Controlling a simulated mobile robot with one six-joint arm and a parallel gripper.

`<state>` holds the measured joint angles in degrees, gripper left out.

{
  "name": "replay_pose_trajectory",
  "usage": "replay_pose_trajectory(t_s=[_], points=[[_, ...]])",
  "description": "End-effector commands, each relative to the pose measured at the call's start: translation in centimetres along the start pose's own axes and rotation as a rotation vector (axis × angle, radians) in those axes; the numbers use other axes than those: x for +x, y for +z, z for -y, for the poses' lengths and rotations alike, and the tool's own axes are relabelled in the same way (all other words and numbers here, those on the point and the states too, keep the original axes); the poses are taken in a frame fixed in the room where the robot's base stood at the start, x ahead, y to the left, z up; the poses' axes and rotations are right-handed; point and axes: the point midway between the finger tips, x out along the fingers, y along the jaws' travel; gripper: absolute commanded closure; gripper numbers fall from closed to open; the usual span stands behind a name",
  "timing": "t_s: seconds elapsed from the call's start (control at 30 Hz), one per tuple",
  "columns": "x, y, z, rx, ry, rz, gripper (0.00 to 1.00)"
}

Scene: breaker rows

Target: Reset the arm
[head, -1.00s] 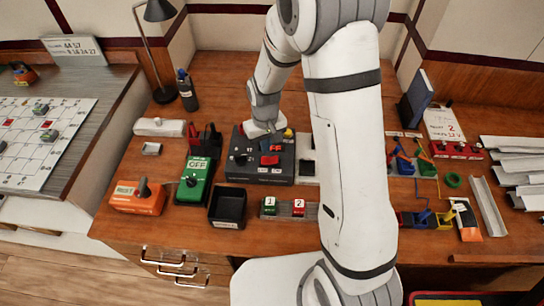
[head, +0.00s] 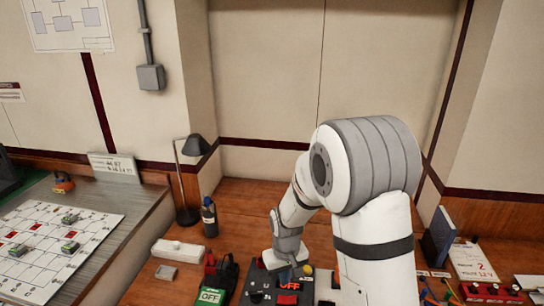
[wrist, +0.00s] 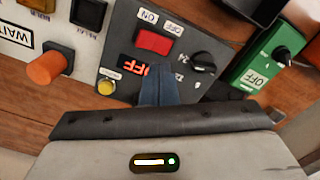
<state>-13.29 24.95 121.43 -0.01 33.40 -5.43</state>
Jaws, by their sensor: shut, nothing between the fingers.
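My arm reaches over the wooden bench. My gripper (wrist: 157,85) is shut and empty, its blue-grey fingers together over a dark grey control panel (wrist: 118,25). The panel carries a red rocker switch (wrist: 154,41) between ON and OFF labels, a lit red OFF display (wrist: 133,65), a black rotary knob (wrist: 203,62) and a yellow button (wrist: 107,88). The fingertips overlap the panel just below the switch in the wrist view; I cannot tell if they touch it. In the head view the panel (head: 262,284) is partly hidden by the arm and cut by the lower edge.
A green box (wrist: 262,68) labelled OFF stands beside the panel. An orange knob (wrist: 50,68) is on the other side. A black bottle (head: 209,217), a desk lamp (head: 196,146) and a white box (head: 178,250) stand left of the arm. A blue binder (head: 440,236) stands right.

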Motion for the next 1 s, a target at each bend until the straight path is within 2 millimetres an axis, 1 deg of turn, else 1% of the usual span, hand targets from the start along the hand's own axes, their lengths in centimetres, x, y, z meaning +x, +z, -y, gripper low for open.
replay_pose_trajectory(t_s=[0.13,0.27,0.3,0.4,0.6,0.8,1.0], points=[[-3.3,1.1,-0.9,0.030,0.004,-0.032,1.00],[-7.0,3.1,-1.8,0.068,0.008,-0.067,1.00],[-8.1,3.7,-2.1,0.080,0.010,-0.080,1.00],[-10.7,5.6,-2.6,0.111,0.014,-0.106,1.00],[-15.0,9.7,-3.4,0.171,0.023,-0.160,1.00],[-18.3,14.2,-3.8,0.231,0.034,-0.213,1.00],[-20.2,18.5,-3.7,0.285,0.045,-0.261,1.00]])
